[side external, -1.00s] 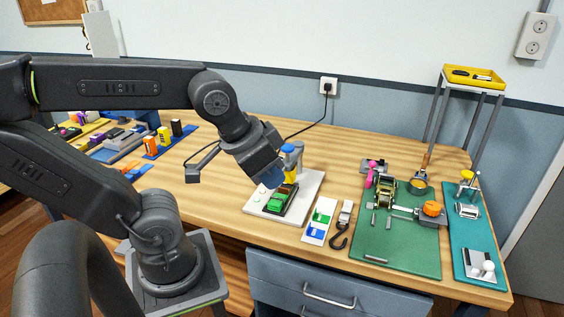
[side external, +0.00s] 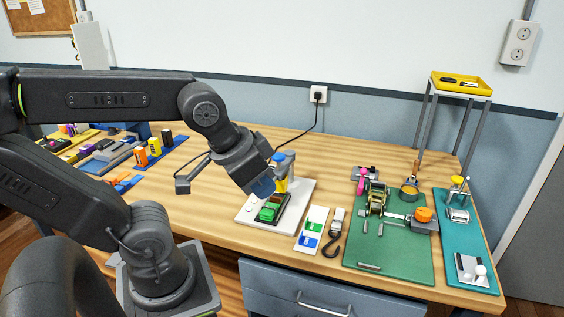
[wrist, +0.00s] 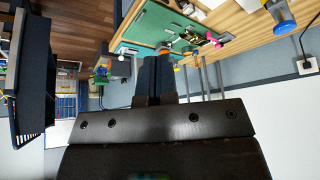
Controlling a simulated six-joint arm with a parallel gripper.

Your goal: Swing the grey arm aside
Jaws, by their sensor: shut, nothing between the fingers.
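A white board (side external: 251,222) stands on the workbench with a green and black block (side external: 269,210) on it. At the board's back is a short grey arm (side external: 287,157) with a blue knob (side external: 276,158) and a yellow part (side external: 282,184) below it. The blue knob also shows at the top right of the wrist view (wrist: 284,26). My gripper (side external: 263,188) has dark blue fingers pointing down, in front of the grey arm in the side view and partly hiding it. In the wrist view the fingers (wrist: 157,76) are together and empty. I cannot tell how far they are from the knob.
A green mat (side external: 395,258) with a ratchet and an orange knob (side external: 424,214) lies to the right. A card (side external: 312,228) and a black hook (side external: 331,246) lie between. A yellow tray (side external: 462,84) on a stand is at the back right. Bare wood lies behind the board.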

